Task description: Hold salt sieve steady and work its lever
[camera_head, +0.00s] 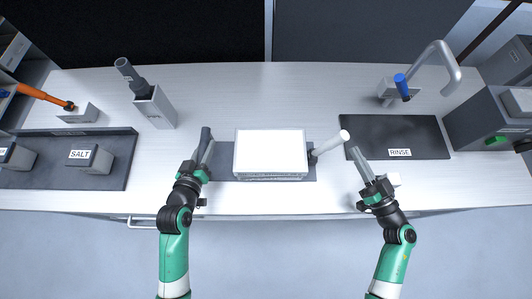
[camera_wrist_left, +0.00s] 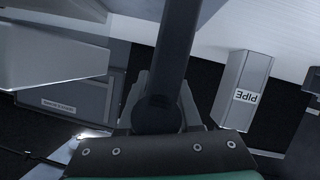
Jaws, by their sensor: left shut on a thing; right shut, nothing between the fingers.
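The salt sieve, a white-topped grey box (camera_head: 270,151), sits on a dark mat at the middle of the table. A dark upright bar (camera_head: 206,134) stands at its left side. My left gripper (camera_head: 203,153) is shut on this bar; the wrist view shows the dark bar (camera_wrist_left: 178,60) rising between the fingers. A pale lever with a rounded end (camera_head: 331,143) sticks out from the sieve's right side, tilted up to the right. My right gripper (camera_head: 355,151) is shut and empty, just right of the lever's end, with a small gap seeming to show.
A dark tray with SALT-labelled grey blocks (camera_head: 90,157) lies at left. A grey holder (camera_head: 156,107) with a dark tool stands behind. A RINSE basin (camera_head: 397,136) and a blue-handled tap (camera_head: 402,87) are at right.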

